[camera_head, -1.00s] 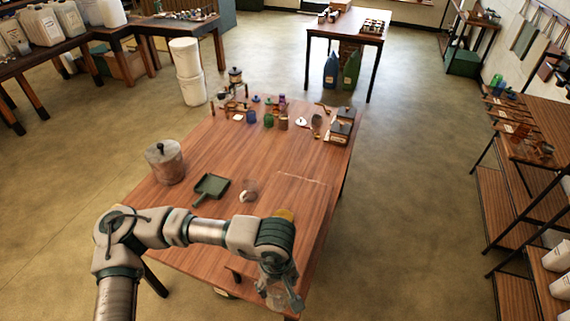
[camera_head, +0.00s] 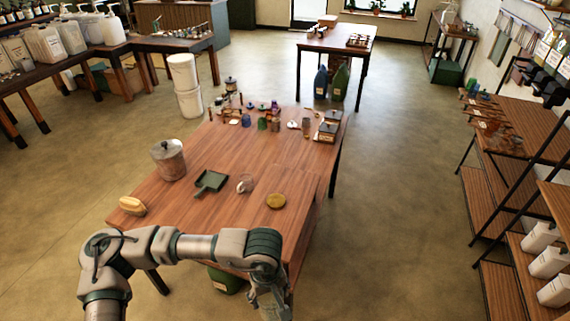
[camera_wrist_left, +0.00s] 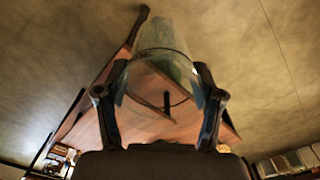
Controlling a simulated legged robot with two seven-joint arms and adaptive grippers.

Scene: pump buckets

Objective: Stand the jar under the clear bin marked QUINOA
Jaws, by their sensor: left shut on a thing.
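My left gripper (camera_head: 270,305) hangs low at the near right corner of the wooden table, partly cut by the bottom of the head view. In the wrist view the left gripper (camera_wrist_left: 160,100) is shut on a clear glass jar (camera_wrist_left: 163,42), with one finger on each side. I see the table edge and floor through the glass. Bins with pale labels (camera_head: 548,50) are on the right wall at the picture's edge; their labels are too small to read, so I cannot tell which is QUINOA. My right gripper is not in view.
Shelves with white containers (camera_head: 548,263) stand at the right. The floor (camera_head: 400,200) between is clear.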

